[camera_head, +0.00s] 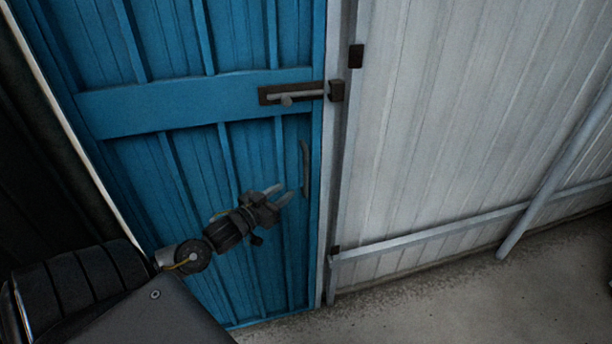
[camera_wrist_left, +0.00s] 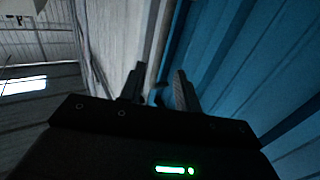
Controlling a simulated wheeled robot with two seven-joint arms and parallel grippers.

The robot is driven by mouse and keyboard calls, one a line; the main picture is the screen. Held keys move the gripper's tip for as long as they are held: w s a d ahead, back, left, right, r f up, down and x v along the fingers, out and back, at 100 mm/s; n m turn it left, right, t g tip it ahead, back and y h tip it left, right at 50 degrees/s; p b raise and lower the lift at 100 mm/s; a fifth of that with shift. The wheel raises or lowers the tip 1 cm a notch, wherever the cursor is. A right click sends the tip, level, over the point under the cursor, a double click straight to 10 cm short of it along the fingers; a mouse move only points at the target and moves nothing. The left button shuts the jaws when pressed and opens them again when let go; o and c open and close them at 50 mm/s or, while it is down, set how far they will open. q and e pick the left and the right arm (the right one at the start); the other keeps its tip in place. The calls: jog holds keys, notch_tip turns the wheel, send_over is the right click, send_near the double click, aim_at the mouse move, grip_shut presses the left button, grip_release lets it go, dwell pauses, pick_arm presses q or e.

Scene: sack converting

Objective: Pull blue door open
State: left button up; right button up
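The blue door (camera_head: 190,106) fills the left half of the head view and looks closed against its frame. A dark vertical pull handle (camera_head: 305,168) sits near its right edge. Above it, a sliding bolt (camera_head: 290,94) reaches toward a bracket on the frame; I cannot tell if it is engaged. My left gripper (camera_head: 282,193) is open and empty, with its fingers pointing at the handle from the left, apart from it. In the left wrist view, the gripper (camera_wrist_left: 157,88) shows open, with a dark curved piece, likely the handle, between the fingertips. My right gripper is not seen.
A pale corrugated wall (camera_head: 450,110) stands right of the door frame, with a diagonal brace (camera_head: 555,175) and a low rail. The concrete floor (camera_head: 480,300) is bare at the lower right. A dark area lies left of the door.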

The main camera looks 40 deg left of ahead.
pick_arm(q)
jog(key=p, duration=0.2)
send_over(306, 196)
jog(key=shift+w+a+p, duration=0.2)
jog(key=shift+w+p, duration=0.1)
jog(key=shift+c, duration=0.4)
grip_shut()
